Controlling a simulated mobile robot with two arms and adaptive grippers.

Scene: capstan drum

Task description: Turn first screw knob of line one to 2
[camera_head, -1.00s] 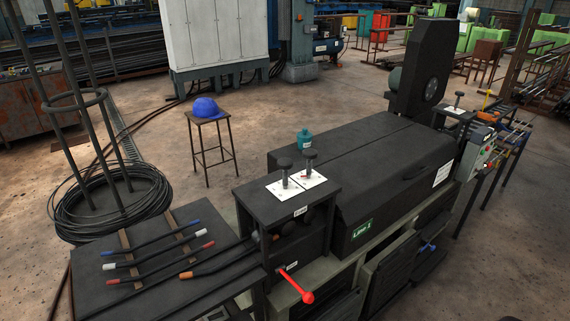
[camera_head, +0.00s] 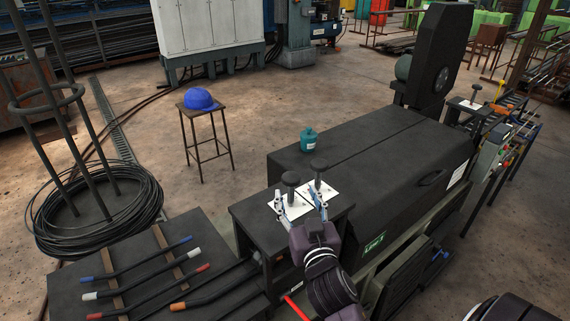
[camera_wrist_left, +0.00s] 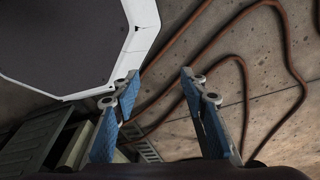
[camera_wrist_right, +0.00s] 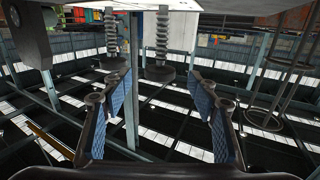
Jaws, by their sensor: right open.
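Two black screw knobs, a left one (camera_head: 290,180) and a right one (camera_head: 319,166), stand upright on white dial plates on the Line 1 machine (camera_head: 370,165). My right gripper (camera_head: 296,193) is open, its fingers pointing at the knobs from the front. In the right wrist view, which looks upside down, one knob (camera_wrist_right: 160,73) shows beyond and between the fingertips, and the other (camera_wrist_right: 112,63) is past the left finger. I see no grip on either. The dial marks are too small to read. My left gripper (camera_wrist_left: 160,80) is open and empty in its wrist view.
A red-handled lever (camera_head: 296,307) sits low at the front, partly hidden by my right arm. A stool with a blue helmet (camera_head: 198,99) and a wire coil (camera_head: 95,215) stand left.

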